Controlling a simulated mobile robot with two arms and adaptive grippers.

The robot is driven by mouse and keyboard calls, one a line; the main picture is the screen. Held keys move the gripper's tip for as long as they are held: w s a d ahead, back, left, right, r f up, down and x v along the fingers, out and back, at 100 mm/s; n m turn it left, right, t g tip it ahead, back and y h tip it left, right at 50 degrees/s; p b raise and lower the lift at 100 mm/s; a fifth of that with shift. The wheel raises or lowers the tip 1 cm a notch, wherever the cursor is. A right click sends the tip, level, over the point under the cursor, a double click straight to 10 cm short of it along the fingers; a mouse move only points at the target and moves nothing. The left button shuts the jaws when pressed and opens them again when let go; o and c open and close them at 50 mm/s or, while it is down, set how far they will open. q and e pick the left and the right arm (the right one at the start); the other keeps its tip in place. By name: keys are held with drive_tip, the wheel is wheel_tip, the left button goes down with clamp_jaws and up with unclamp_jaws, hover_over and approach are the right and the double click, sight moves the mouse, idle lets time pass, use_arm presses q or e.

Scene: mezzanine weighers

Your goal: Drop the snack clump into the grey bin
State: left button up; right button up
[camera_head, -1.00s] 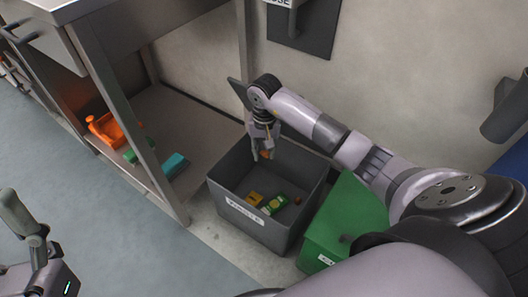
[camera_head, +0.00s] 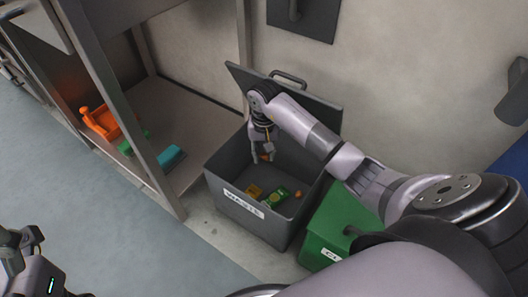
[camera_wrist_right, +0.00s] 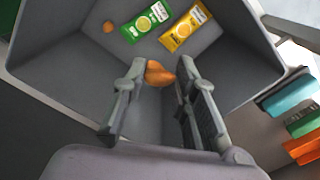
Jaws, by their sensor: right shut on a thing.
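The snack clump (camera_wrist_right: 159,73) is a small orange-brown lump between the fingertips of my right gripper (camera_wrist_right: 154,85) in the right wrist view. That gripper is shut on it. In the head view the right gripper (camera_head: 262,157) points down inside the open grey bin (camera_head: 226,204), near its back left, with the clump (camera_head: 265,158) mostly hidden by the fingers. The bin has a white label on its front. My left gripper (camera_head: 20,246) shows only partly at the lower left of the head view, far from the bin; its jaws are unclear.
In the bin lie a green packet (camera_wrist_right: 145,22), a yellow packet (camera_wrist_right: 186,27) and a small orange piece (camera_wrist_right: 109,27). The bin's lid (camera_head: 318,112) stands raised behind. A green bin (camera_head: 335,228) stands at its right. A steel table with a low shelf (camera_head: 180,115) is at left.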

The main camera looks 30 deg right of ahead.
drive_tip(key=o, duration=0.8)
wheel_tip(320, 180, up, 12)
idle(0.3)
drive_tip(key=shift+s+f, duration=0.1)
idle(0.4)
